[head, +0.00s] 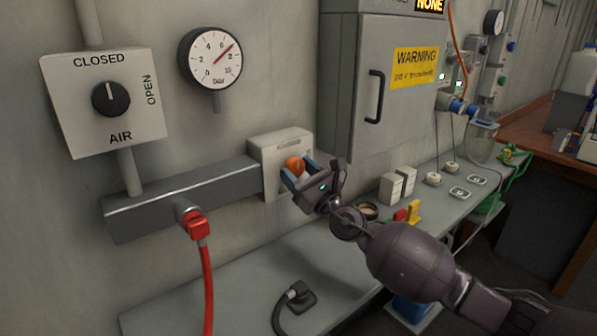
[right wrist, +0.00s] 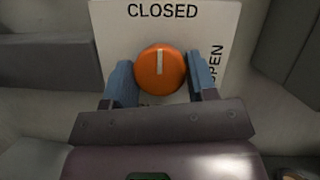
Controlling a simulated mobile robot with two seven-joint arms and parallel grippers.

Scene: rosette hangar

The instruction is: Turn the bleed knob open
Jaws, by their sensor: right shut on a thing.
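The bleed knob (right wrist: 161,68) is round and orange with a white mark. In the right wrist view its mark points straight up at CLOSED on the white plate (right wrist: 112,20); OPEN is printed at the right, partly behind a finger. In the head view the knob (head: 294,164) sits on a pale box (head: 273,146) at the end of a grey wall pipe. My right gripper (head: 299,171) is shut on the knob, with one blue finger on each side. My left gripper is not in view.
A black AIR knob (head: 110,98) on a white plate has its mark upright, toward CLOSED. A bar gauge (head: 210,57) reads near 8. A red hose (head: 206,275) hangs from the pipe. A grey cabinet (head: 345,85) stands right of the box, above a cluttered bench.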

